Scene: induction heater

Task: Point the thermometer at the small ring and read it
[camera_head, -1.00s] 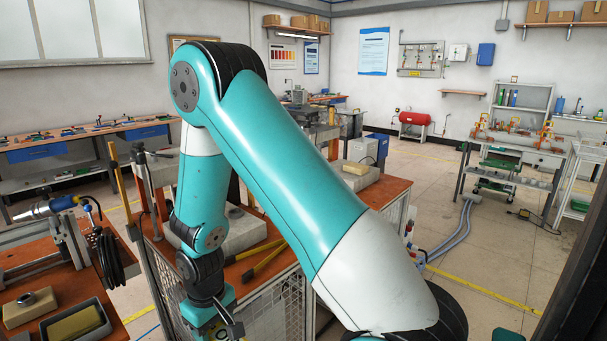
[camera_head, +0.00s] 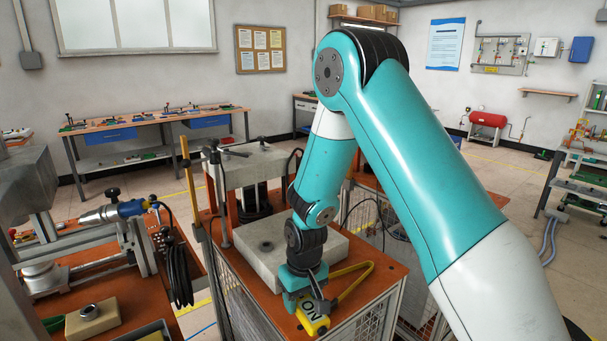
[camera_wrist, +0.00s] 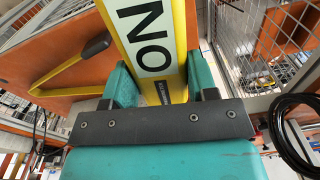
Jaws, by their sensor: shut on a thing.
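My gripper (camera_head: 317,303) is shut on a yellow thing (camera_head: 313,322) with a white label reading "NO", which looks like the thermometer. In the wrist view the gripper (camera_wrist: 162,82) has its teal fingers on either side of this yellow body (camera_wrist: 180,30). Its aiming end is out of sight, and no reading shows. I cannot tell which is the small ring.
The grey slab (camera_head: 245,262) lies on an orange-topped bench with mesh sides. A yellow tong-like tool (camera_head: 356,280) lies right of my gripper. A press-like frame with a yellow post (camera_head: 188,190) stands behind. A bench at left holds a machine and black cable coil (camera_head: 178,275).

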